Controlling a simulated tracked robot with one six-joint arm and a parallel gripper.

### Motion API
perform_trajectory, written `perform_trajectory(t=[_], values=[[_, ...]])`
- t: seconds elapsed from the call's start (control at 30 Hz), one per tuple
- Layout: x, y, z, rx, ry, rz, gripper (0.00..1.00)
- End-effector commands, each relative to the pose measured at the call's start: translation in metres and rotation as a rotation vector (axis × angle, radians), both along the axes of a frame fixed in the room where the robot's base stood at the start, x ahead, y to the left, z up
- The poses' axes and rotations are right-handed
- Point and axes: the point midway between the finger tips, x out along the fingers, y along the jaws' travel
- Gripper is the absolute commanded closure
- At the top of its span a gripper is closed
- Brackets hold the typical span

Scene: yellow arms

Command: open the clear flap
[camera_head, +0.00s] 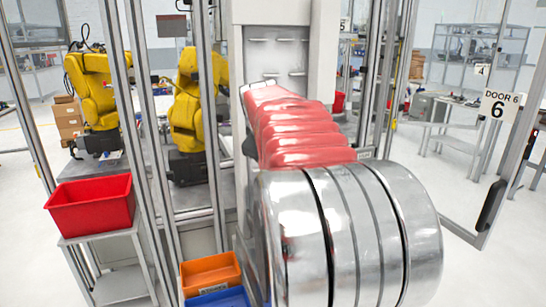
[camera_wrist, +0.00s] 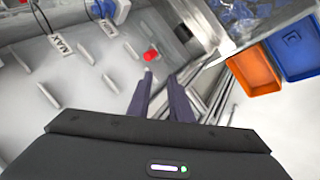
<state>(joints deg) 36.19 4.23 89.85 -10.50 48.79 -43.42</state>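In the wrist view the two dark fingers of my gripper (camera_wrist: 160,77) point away from the camera with a narrow gap between them. I see nothing held in that gap. Just beyond the fingertips is a pale panel (camera_wrist: 70,78) with a small red button-like part (camera_wrist: 151,55) on it. I cannot make out a clear flap for certain in either view. In the head view my red and silver arm covers the middle and hides my gripper. Part of a pale upright cabinet (camera_head: 278,22) shows behind the arm.
An orange bin (camera_wrist: 254,70) and a blue bin (camera_wrist: 295,47) sit right of the panel, beside a metal tray (camera_wrist: 226,50) with blue pieces. A red bin (camera_head: 92,205) stands on a stand at left. Metal posts (camera_head: 150,120) and Door 6 (camera_head: 497,105) flank the cabinet.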

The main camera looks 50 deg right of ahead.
Motion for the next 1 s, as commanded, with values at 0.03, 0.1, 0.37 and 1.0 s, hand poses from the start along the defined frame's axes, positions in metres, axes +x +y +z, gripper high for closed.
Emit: perform_trajectory(t=[0.03, 0.1, 0.37, 1.0], values=[[0.0, 0.018, 0.001, 0.014, -0.01, 0.004, 0.85], [-0.003, 0.044, 0.0, 0.041, -0.025, 0.007, 0.9], [-0.028, 0.156, -0.015, 0.168, -0.079, 0.008, 1.0], [-0.164, 0.363, -0.108, 0.494, -0.107, -0.029, 1.0]])
